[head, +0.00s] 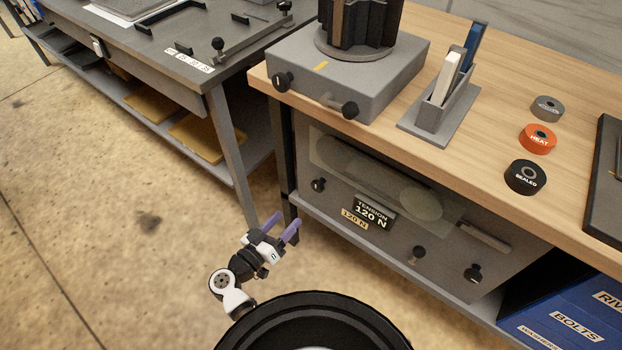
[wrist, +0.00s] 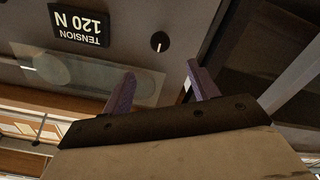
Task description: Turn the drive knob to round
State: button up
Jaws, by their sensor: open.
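My gripper (head: 283,223) has two purple fingers and is open and empty, low in front of the left end of the grey under-bench unit (head: 390,262). In the wrist view my gripper (wrist: 161,72) points at the unit's front. A black round knob (head: 318,185) with a light pointer mark sits at the unit's left. It also shows ahead of the gap between the fingers in the wrist view (wrist: 160,42), apart from them. I cannot read a "drive" or "round" label, so I cannot tell for sure which knob is the drive knob.
The unit also has a TENSION 120 N display (head: 370,211), a clear window (head: 375,178) and two knobs (head: 418,254) (head: 472,273) at lower right. A grey machine base (head: 345,75) with two more knobs stands on the wooden bench (head: 490,130). A bench leg (head: 232,150) stands left of the unit.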

aim_at(316, 188)
jog(key=x, duration=1.3)
jog(key=shift+w+d, duration=0.15)
jog(key=shift+w, duration=0.05)
jog(key=shift+c, duration=0.2)
jog(key=c, duration=0.9)
jog(key=shift+c, duration=0.2)
jog(key=shift+r+m+p, duration=0.1)
jog(key=shift+m+p, duration=0.2)
jog(key=shift+p, duration=0.05)
